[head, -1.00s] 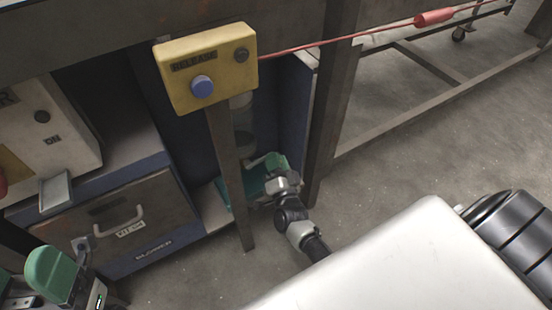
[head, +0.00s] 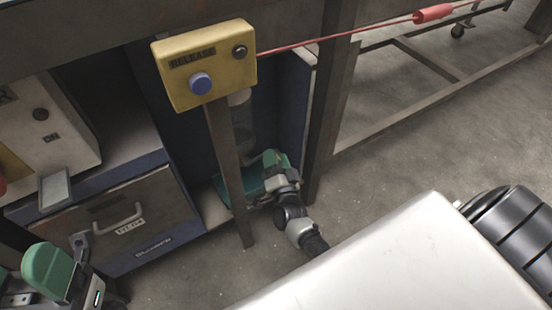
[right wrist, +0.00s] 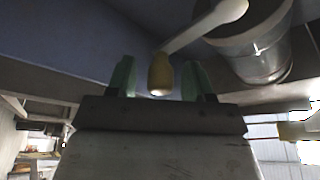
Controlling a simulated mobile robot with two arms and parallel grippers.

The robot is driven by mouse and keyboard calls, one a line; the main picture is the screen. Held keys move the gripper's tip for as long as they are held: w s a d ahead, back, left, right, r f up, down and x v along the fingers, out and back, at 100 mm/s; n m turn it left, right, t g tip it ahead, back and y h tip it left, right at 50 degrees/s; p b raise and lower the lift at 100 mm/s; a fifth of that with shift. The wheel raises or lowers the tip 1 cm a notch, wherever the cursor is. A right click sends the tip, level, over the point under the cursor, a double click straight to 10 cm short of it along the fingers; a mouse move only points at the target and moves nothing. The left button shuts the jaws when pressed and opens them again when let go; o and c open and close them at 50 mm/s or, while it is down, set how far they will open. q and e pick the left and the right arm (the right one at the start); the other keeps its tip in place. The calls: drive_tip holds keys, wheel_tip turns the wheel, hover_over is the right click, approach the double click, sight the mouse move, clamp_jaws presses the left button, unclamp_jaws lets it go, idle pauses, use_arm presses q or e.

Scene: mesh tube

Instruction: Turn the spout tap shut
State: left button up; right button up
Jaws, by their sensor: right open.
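In the right wrist view a pale lever (right wrist: 200,27) with a tan knob (right wrist: 159,78) at its end runs up to a grey metal cylinder (right wrist: 258,45), which looks like the spout and its tap. My right gripper (right wrist: 157,82) is open, and the knob appears between its two green fingers. Contact cannot be judged. In the head view my right gripper (head: 272,166) is low in the recess, below a cloudy cylinder (head: 241,122); the lever is hidden there. My left gripper (head: 48,268) is at the lower left, its jaw gap unclear.
A drawer cabinet (head: 160,195) is at left.

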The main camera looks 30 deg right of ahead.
drive_tip(key=p+v, duration=0.2)
drive_tip(key=v, duration=0.8)
drive_tip(key=shift+s, duration=0.4)
drive_tip(key=shift+a+f, duration=0.1)
drive_tip(key=shift+f, duration=0.05)
